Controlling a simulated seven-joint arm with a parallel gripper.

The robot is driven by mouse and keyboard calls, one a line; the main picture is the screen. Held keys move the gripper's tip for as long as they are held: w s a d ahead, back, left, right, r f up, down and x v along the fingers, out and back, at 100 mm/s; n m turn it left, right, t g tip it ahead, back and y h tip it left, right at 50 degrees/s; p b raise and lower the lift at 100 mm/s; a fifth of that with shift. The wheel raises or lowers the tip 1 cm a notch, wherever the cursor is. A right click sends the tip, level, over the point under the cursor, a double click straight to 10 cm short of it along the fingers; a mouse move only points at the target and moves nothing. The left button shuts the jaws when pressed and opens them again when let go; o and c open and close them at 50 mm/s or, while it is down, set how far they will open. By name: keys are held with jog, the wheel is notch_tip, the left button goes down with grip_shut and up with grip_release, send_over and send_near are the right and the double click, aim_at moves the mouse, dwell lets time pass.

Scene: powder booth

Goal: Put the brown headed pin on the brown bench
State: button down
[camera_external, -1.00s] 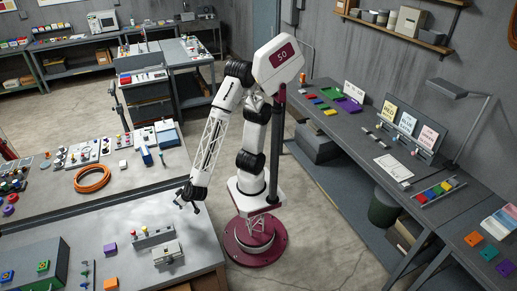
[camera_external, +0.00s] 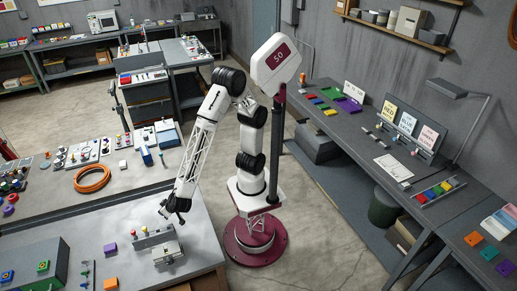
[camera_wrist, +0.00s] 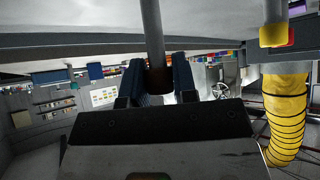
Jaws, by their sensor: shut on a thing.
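My gripper (camera_external: 165,212) is low over the near left table, just above a small grey pin rack (camera_external: 154,240). In the wrist view my gripper (camera_wrist: 158,88) has its two blue fingers closed on either side of the brown headed pin (camera_wrist: 157,76). Its grey shaft runs up the picture from the dark brown head. I cannot tell whether the shaft is still in the rack. A second pin with a yellow and red head (camera_wrist: 277,36) stands to its right in the wrist view. I cannot make out a brown bench in either view.
A pale block-like fixture (camera_external: 166,254) stands close in front of the rack. A yellow ribbed hose (camera_wrist: 286,115) hangs at the right of the wrist view.

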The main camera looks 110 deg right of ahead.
dwell(0.3)
jog(key=shift+f, duration=1.8)
jog(key=shift+f, duration=0.1)
jog(key=c, duration=0.9)
grip_release()
jog(key=shift+v, duration=0.75)
jog(key=v, duration=1)
jog(key=shift+r, duration=0.25)
jog(key=shift+s+a, duration=0.1)
jog(key=shift+s, duration=0.05)
